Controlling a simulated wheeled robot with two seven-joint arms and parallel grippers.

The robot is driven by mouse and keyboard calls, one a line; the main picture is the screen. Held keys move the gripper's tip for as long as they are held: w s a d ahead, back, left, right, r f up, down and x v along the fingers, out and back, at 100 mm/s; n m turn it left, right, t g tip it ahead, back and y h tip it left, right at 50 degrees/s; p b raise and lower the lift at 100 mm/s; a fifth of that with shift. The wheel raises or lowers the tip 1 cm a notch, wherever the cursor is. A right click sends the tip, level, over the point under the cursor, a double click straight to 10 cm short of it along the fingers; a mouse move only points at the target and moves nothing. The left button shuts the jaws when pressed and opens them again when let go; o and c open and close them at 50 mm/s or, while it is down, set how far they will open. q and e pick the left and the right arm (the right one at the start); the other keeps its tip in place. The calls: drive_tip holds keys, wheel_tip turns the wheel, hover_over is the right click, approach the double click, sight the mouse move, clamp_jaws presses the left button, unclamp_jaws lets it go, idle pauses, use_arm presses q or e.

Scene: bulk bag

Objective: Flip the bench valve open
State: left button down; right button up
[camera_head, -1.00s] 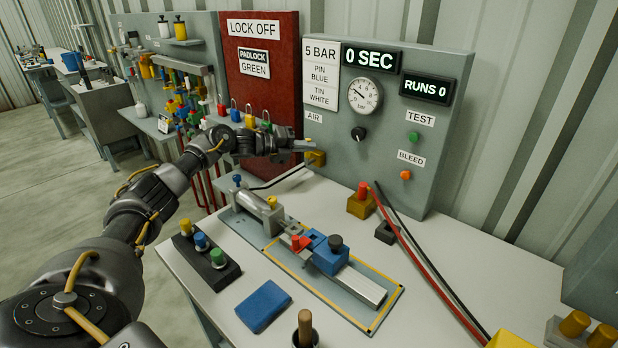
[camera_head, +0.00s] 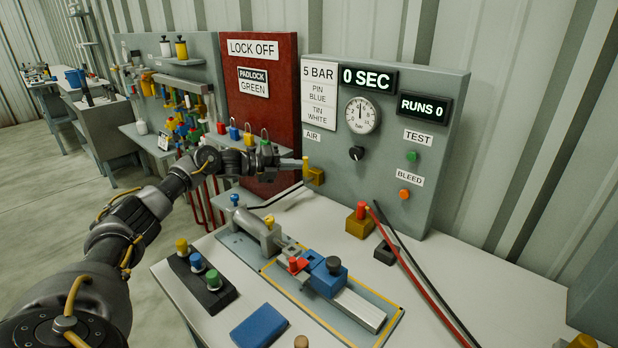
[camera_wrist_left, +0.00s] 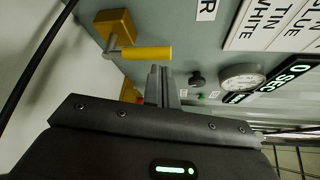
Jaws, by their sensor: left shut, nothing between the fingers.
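The bench valve (camera_head: 315,176) is a yellow block on the grey panel below the AIR label.
The gauge (camera_head: 361,115) needle points nearly straight up. Padlocks hang on the red board (camera_head: 262,60) behind my left arm. A clamp fixture with a blue block (camera_head: 327,277) and a rack of coloured-topped pins (camera_head: 203,284) stand on the bench. Red and black hoses cross its right side.

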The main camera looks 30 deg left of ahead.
use_arm(q)
drive_tip(key=v, duration=0.5)
drive_tip(key=shift+s+r, duration=0.1)
drive_tip(key=shift+d, duration=0.1)
idle(0.3)
